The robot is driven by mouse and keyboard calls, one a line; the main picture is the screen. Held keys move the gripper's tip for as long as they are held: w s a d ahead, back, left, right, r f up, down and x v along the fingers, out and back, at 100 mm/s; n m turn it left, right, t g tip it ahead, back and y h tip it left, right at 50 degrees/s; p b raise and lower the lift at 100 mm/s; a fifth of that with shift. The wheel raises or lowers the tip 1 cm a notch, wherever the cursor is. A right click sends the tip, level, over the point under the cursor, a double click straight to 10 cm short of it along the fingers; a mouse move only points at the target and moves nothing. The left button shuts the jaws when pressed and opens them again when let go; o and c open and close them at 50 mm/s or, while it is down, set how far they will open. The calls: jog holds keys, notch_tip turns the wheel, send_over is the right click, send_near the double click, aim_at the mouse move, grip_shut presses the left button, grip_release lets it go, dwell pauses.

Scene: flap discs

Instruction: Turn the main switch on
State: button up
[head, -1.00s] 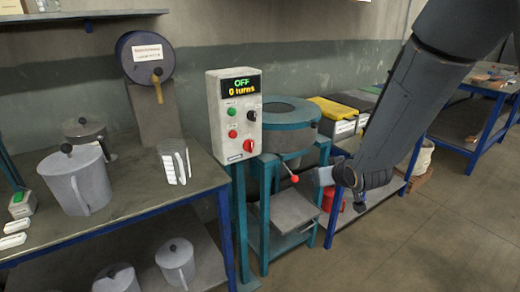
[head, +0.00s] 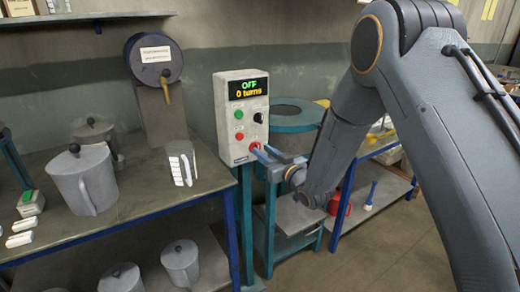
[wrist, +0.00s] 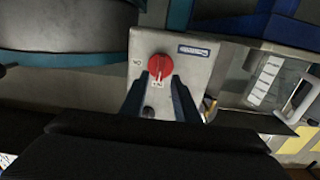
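The control box (head: 230,130) is a pale grey box on a teal post. The main switch (wrist: 160,63) is a red rotary knob on the box face. Small white labels sit beside and below it in the wrist view, where the box appears upside down. My gripper (wrist: 160,80) is open, its two blue fingers apart, with the tips close to the knob on either side. I cannot tell whether they touch it.
Green (head: 238,114) and red (head: 239,136) buttons and a black knob (head: 258,117) share the panel. A teal round machine (head: 290,112) stands close behind on the right. A bench (head: 135,207) with grey jugs is on the left.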

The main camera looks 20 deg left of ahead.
jog(key=shift+x, duration=1.05)
grip_shut()
